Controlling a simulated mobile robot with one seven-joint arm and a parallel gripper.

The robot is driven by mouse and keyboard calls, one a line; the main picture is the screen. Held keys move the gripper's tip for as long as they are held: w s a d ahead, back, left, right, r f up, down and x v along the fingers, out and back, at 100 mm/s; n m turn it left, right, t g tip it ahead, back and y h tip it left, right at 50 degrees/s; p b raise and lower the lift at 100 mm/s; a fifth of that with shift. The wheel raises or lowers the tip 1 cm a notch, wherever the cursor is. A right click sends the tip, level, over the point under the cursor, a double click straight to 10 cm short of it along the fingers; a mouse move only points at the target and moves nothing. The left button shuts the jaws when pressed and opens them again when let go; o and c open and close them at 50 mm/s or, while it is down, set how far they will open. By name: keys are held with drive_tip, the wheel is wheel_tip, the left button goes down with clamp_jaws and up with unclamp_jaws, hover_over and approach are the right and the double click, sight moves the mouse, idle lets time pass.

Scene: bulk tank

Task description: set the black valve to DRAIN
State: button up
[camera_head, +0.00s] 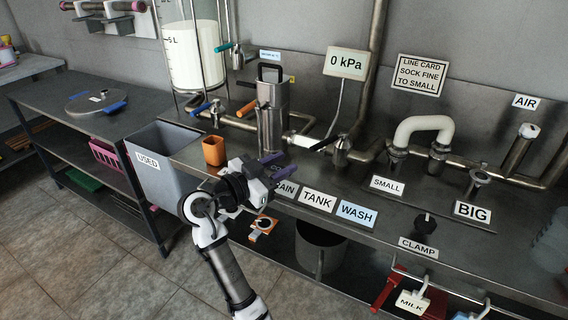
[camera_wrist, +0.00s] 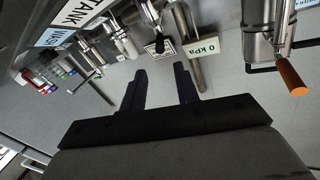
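The black valve lever (camera_head: 325,144) sits on the steel pipework behind the bench, by a steel valve body (camera_head: 341,151). It slants down to the left, toward the row of signs. The DRAIN sign (camera_head: 286,187) is partly hidden by my gripper, with the TANK sign (camera_head: 317,200) and the WASH sign (camera_head: 356,213) to its right. My gripper (camera_head: 277,167) is over the bench's front edge, left of and nearer than the lever, touching nothing visible. In the wrist view my gripper (camera_wrist: 160,82) has its two fingers apart with nothing between them.
A steel canister (camera_head: 271,110) stands behind my gripper. An orange cup (camera_head: 214,151) and the grey USED bin (camera_head: 163,178) are to the left. The orange lever (camera_head: 247,108) is on the same pipework. A black knob (camera_head: 426,222) is above the CLAMP sign (camera_head: 418,247).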

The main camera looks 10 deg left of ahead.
sight(324, 143)
drive_tip(key=shift+d+m, duration=0.2)
drive_tip(key=shift+m, duration=0.1)
drive_tip(key=shift+c, duration=1.2)
drive_tip(key=s+d+m+y, duration=0.1)
drive_tip(key=d+m, duration=0.1)
drive_tip(key=m, duration=0.1)
drive_tip(key=s+d+r+m+t+y+b, duration=0.1)
drive_tip(key=d+m, duration=0.2)
drive_tip(key=s+d+m+y, duration=0.1)
drive_tip(key=s+d+m, duration=0.1)
drive_tip(key=m, duration=0.1)
drive_tip(key=shift+d+r+m+t+y, duration=0.25)
drive_tip(key=shift+d+m+t+y, duration=0.05)
drive_tip(key=shift+m+y, duration=0.1)
clamp_jaws()
drive_tip(key=w+d+f+p, duration=0.1)
drive_tip(key=w+p, duration=0.1)
drive_tip(key=w, duration=0.9)
drive_tip(key=shift+w+d+p, duration=0.2)
drive_tip(key=shift+d+p, duration=0.1)
drive_tip(key=shift+p, duration=0.05)
drive_tip(key=shift+f, duration=0.15)
